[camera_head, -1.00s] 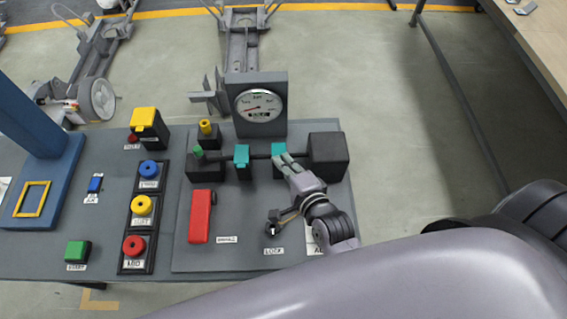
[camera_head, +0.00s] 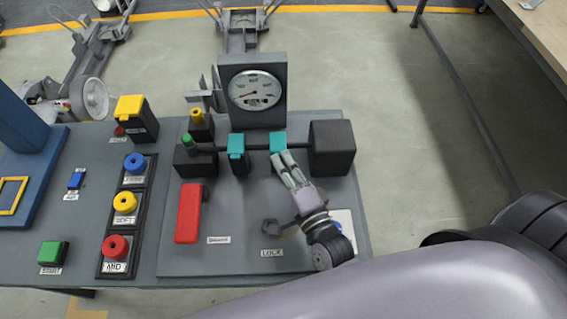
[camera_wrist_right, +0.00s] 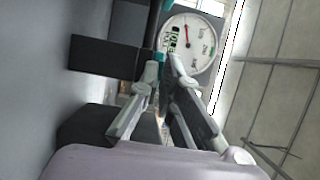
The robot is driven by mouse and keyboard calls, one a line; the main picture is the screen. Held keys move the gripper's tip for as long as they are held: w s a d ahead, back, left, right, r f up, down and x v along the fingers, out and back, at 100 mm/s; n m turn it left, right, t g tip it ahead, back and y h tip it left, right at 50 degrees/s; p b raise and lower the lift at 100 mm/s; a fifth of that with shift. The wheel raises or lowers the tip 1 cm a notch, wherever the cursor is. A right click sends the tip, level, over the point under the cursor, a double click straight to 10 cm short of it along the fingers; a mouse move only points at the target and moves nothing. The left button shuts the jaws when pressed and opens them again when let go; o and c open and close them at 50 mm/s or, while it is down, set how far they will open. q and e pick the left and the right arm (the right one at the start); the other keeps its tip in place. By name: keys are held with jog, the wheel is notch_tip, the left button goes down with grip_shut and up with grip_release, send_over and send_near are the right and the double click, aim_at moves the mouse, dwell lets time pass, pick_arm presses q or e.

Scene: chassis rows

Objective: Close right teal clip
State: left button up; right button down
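The right teal clip (camera_head: 278,141) sits on the dark horizontal bar, just left of the black block. My right gripper (camera_head: 284,158) is at its front lower edge, with the fingertips touching it or very close. In the right wrist view the fingertips (camera_wrist_right: 166,68) are near each other, with a narrow gap. A small bit of the teal clip (camera_wrist_right: 163,46) shows just past them, and most of it is hidden. I cannot tell whether the fingers grip anything. The left teal clip (camera_head: 236,146) sits on the same bar. My left gripper is out of view.
A black block (camera_head: 332,148) stands right of the clip. A gauge (camera_head: 255,90) stands behind the bar. A red handle (camera_head: 189,212), a green knob (camera_head: 188,141) and a yellow knob (camera_head: 197,116) are to the left. Colored buttons line the left of the table.

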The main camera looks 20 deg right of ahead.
jog(key=c, duration=1.8)
grip_release()
jog(key=s, duration=0.4)
jog(key=s+d, duration=0.1)
jog(key=s, duration=0.7)
jog(key=shift+d+f, duration=0.1)
jog(key=shift+d, duration=0.05)
